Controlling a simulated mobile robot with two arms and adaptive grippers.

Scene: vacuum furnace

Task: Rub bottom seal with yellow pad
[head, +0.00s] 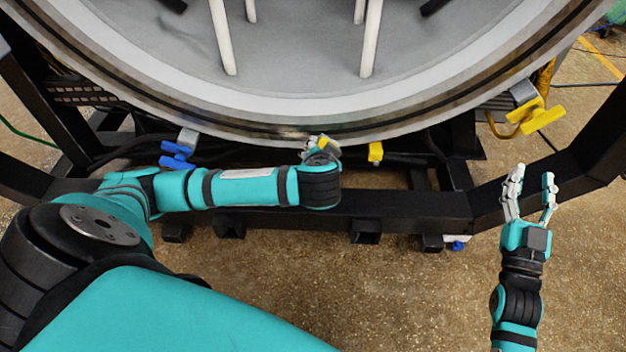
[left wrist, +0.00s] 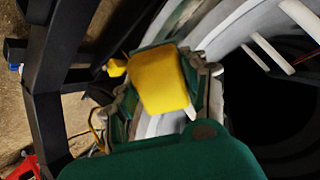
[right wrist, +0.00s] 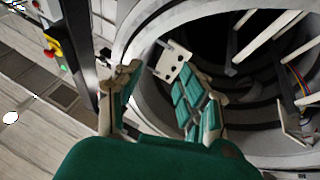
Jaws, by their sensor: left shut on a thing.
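The yellow pad (left wrist: 160,80) fills the space between the fingers of my left gripper (head: 322,146). Only a small yellow piece of the pad (head: 323,142) shows in the head view. My left gripper is shut on it, at the lowest part of the round furnace flange. The bottom seal (head: 235,127) runs as a dark ring along the flange's lower edge. The pad is at or very near this edge; I cannot tell whether it touches the seal. My right gripper (head: 534,179) is open and empty, low at the right, and its spread fingers show in the right wrist view (right wrist: 165,88).
A yellow clamp (head: 375,152) sits just right of my left gripper under the flange. A blue clamp handle (head: 177,155) is at left, a larger yellow handle (head: 543,117) at right. The black frame beam (head: 400,209) crosses below. Open floor (head: 400,290) lies in front.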

